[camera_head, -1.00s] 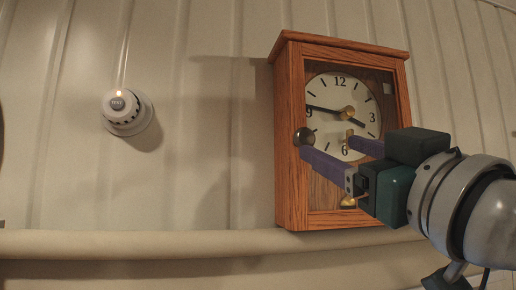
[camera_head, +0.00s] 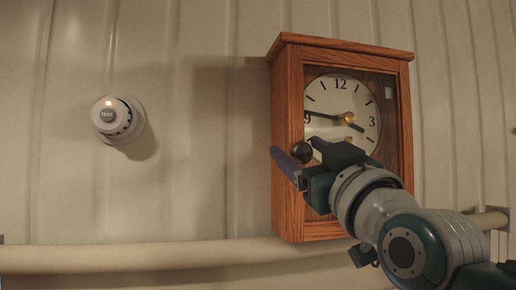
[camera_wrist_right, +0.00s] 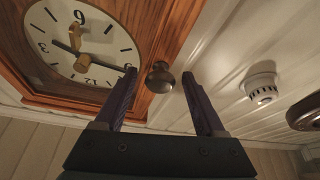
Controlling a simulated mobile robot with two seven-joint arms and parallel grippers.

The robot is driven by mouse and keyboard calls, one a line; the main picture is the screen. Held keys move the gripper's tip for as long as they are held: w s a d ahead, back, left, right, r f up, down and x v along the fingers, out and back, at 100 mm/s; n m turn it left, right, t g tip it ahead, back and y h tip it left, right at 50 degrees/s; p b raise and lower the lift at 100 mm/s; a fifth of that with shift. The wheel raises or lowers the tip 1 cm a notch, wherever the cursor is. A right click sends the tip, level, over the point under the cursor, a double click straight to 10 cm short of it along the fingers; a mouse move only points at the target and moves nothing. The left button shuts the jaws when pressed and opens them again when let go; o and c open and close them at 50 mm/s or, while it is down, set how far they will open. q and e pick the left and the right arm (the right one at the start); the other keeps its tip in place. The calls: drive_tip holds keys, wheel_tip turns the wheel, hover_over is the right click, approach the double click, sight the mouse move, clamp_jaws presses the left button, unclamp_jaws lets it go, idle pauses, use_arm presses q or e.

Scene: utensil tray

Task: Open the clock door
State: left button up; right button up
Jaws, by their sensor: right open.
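The wooden wall clock (camera_head: 288,180) hangs with its framed front door shut over the white dial (camera_head: 325,95). A dark round knob (camera_head: 301,152) sits on the left side of the door frame. My right gripper (camera_head: 294,148) is open in front of the knob, one finger to each side in the picture. In the right wrist view the knob (camera_wrist_right: 160,77) shows between the two spread fingertips (camera_wrist_right: 158,75), with a gap on both sides. I cannot tell how deep the knob sits between the fingers. My wrist hides the clock's lower front. My left gripper is not in view.
A round white detector with a lit lamp (camera_head: 118,118) is on the ribbed wall left of the clock. It also shows in the right wrist view (camera_wrist_right: 262,90). A thick horizontal pipe (camera_head: 140,257) runs below the clock. The wall between detector and clock is bare.

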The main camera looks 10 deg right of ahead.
clamp_jaws()
idle(0.4)
idle(0.9)
